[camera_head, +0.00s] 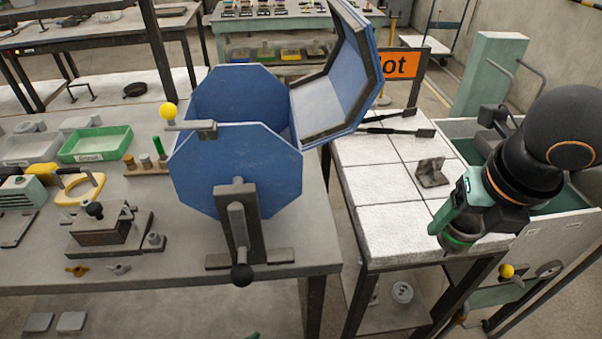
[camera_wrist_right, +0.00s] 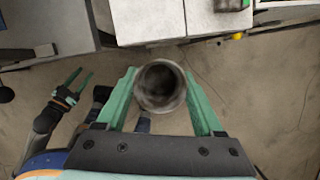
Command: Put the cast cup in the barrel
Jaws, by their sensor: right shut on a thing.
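The cast cup (camera_wrist_right: 160,88) is a round, dark grey, hollow cup, seen mouth-on in the right wrist view. My right gripper (camera_wrist_right: 160,92) is shut on it, with one green finger on each side. In the head view, my right gripper (camera_head: 456,236) is over the front right of the white tiled table, right of the barrel; the cup is mostly hidden there. The barrel (camera_head: 236,170) is a blue octagonal drum on a stand on the grey bench, with its hinged lid (camera_head: 345,75) swung open to the right. My left gripper (camera_wrist_right: 73,86) shows only in the right wrist view, open and empty.
The tiled table (camera_head: 385,222) carries a small dark block (camera_head: 431,172) and black tongs (camera_head: 395,131). An orange sign (camera_head: 398,64) stands behind it. A clamp fixture (camera_head: 105,228) and a green tray (camera_head: 97,144) are left of the barrel. A grey-green bin (camera_head: 560,215) is at right.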

